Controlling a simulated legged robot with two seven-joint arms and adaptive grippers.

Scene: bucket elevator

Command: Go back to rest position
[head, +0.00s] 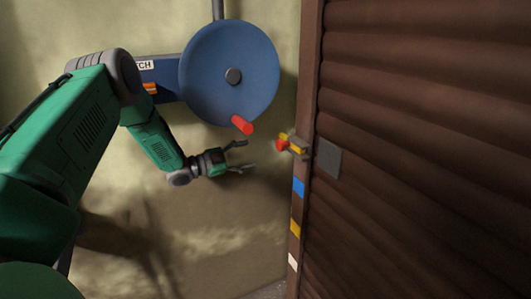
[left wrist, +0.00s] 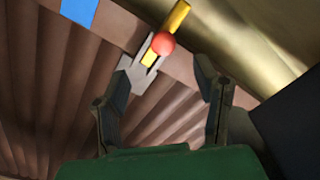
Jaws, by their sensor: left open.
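My left gripper (head: 243,156) is at the end of my green arm, open and empty, in front of the wall and below the blue wheel. Its two spread fingers (left wrist: 165,98) also show in the left wrist view, with nothing between them. A latch with a red knob and yellow bar (head: 290,144) sits on the door frame, to the right of my left fingertips and apart from them. The red knob (left wrist: 163,44) shows beyond the fingers in the left wrist view. My right gripper is not in view.
A blue wheel (head: 218,62) with a red handle (head: 242,124) is mounted on the wall above my left gripper. A brown slatted door (head: 430,150) fills the right side. Its frame carries blue (head: 298,187), yellow and white marks. Open space lies below my left gripper.

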